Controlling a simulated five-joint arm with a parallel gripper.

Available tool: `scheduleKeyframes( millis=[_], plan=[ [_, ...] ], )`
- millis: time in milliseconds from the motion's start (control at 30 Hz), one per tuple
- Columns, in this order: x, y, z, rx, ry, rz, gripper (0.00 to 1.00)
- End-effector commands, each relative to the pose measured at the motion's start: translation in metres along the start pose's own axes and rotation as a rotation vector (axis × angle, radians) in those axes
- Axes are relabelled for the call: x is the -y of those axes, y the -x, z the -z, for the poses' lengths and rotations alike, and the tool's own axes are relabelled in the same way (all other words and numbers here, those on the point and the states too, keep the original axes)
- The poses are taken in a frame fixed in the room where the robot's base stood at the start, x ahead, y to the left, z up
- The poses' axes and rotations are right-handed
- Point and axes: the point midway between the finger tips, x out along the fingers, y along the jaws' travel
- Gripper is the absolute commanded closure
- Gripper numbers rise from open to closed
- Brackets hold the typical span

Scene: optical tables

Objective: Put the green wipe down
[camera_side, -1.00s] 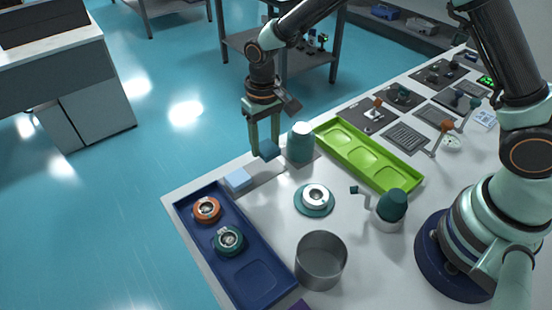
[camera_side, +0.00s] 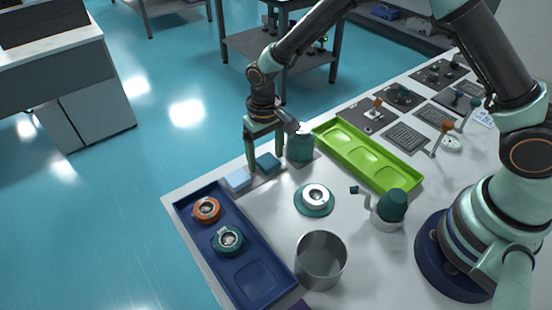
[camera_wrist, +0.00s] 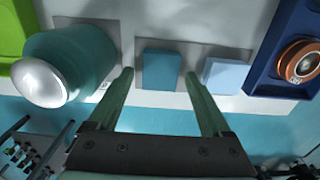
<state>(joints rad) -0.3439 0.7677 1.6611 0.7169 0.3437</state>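The green wipe, a small teal block (camera_side: 268,162), lies flat on the grey strip near the table's far-left edge. In the wrist view the wipe (camera_wrist: 161,70) shows between the two fingers, with a gap on each side. My gripper (camera_side: 265,157) is open above and around it, pointing down. In the wrist view the open fingertips (camera_wrist: 159,75) appear to touch nothing. A light blue wipe (camera_side: 238,179) lies beside the green one, on its left; it also shows in the wrist view (camera_wrist: 225,76).
A teal canister (camera_side: 300,148) with a silver top stands close on the right of my gripper. A navy tray (camera_side: 262,285) with an orange and a green ring piece is in front left. A lime tray (camera_side: 350,140), a metal cup (camera_side: 320,262) and a teal-topped dispenser (camera_side: 391,208) stand farther right.

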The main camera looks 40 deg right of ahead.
Motion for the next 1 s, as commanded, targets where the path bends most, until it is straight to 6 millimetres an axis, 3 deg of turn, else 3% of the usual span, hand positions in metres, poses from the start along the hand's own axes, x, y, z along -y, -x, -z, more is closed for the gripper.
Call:
scheduleKeyframes(
  millis=[267, 700, 1000],
  plan=[
    [0.0, 0.008, 0.0, -0.001, 0.0, 0.0, 0.17],
    [0.0, 0.091, 0.001, -0.004, 0.0, 0.001, 0.17],
    [-0.001, 0.123, 0.0, -0.003, 0.0, 0.001, 0.17]
  ],
)
